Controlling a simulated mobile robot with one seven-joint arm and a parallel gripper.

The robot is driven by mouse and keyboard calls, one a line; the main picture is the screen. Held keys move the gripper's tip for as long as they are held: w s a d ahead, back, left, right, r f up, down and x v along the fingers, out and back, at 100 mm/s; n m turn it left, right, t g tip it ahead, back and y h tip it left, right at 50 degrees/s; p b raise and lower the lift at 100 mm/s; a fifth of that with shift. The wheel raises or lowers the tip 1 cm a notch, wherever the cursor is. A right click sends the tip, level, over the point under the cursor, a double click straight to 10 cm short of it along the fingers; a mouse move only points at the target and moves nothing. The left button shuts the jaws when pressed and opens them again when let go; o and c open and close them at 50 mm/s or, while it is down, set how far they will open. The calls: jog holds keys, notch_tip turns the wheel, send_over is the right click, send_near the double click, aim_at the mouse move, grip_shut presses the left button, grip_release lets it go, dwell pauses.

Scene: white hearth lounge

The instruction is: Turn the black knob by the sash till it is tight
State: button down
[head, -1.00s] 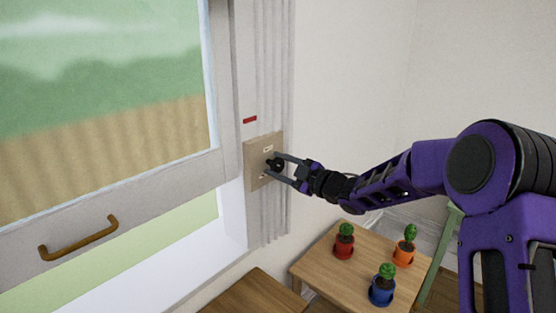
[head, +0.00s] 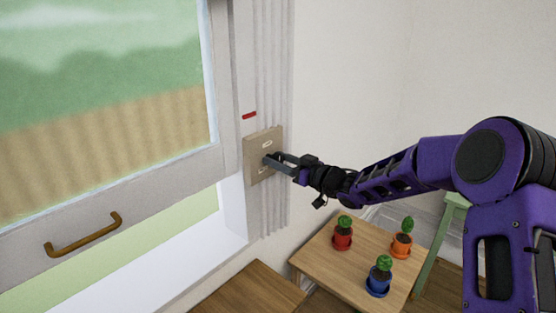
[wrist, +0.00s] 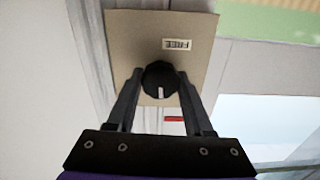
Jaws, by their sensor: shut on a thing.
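The black knob (wrist: 159,76) sits on a beige plate (wrist: 195,22) on the window frame, right of the sash (head: 130,205). A white mark on the knob points toward the bottom of the wrist view. A label reading FREE (wrist: 177,44) is upside down on the plate in that view. My gripper (head: 269,160) is shut on the knob, one finger on each side of it in the wrist view. In the head view the fingers hide most of the knob. The sash has a brown handle (head: 83,236), and pale green shows beneath its bottom rail.
A red mark (head: 249,115) is on the frame above the plate. Below my arm, a small wooden table (head: 335,270) holds red (head: 342,240), orange (head: 402,246) and blue (head: 378,285) potted plants. A green stool (head: 440,240) stands behind it.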

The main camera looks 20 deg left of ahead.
jog(key=shift+m, duration=0.5)
jog(key=shift+c, duration=1.4)
grip_release()
jog(key=v, duration=1.7)
jog(key=shift+d, duration=0.2)
